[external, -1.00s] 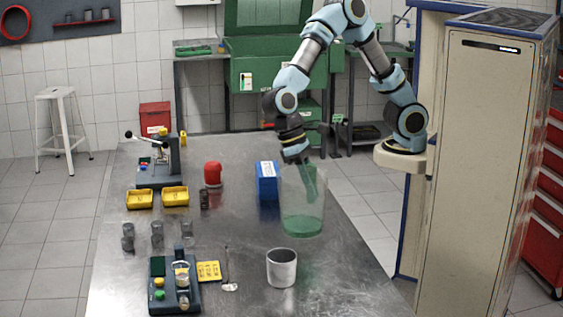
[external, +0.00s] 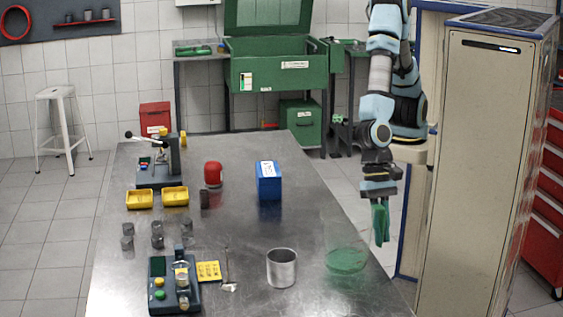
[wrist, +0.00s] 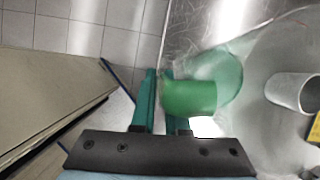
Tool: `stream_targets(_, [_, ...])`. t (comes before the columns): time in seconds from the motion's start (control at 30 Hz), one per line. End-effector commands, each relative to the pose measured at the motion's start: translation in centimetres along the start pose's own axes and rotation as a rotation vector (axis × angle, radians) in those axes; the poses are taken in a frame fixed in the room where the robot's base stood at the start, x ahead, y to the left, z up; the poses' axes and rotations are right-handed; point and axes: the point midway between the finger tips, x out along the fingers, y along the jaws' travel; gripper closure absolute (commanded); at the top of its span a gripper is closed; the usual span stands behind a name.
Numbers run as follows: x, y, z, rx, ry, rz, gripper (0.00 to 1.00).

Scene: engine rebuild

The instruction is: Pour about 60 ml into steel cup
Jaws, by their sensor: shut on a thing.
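A clear beaker (external: 346,235) with green liquid (external: 346,262) in its bottom is near the right edge of the metal table; it looks about upright. My gripper (external: 380,238) has green fingers and is shut on the beaker's right side. In the wrist view, my gripper (wrist: 160,78) is at the beaker wall, with the green liquid (wrist: 190,98) just right of the fingers. The steel cup (external: 282,268) stands upright on the table, left of the beaker and apart from it. It also shows in the wrist view (wrist: 296,92), seen past the clear wall. The cup's inside bottom is hidden.
A blue box (external: 269,184) and a red-capped item (external: 212,174) stand farther back on the table (external: 240,220). A dark fixture (external: 173,285) and a yellow card (external: 208,271) lie left of the cup. A tall beige cabinet (external: 480,170) stands close on the right.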

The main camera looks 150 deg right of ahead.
Motion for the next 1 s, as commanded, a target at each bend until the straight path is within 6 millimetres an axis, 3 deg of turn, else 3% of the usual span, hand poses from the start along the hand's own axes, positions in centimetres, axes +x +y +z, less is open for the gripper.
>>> stream_targets(0.57, [0.5,1.1,0.6,0.096,0.002,-0.054,1.00])
stream_targets(1.0, [-1.5,0.3,1.4,0.140,0.005,0.066,1.00])
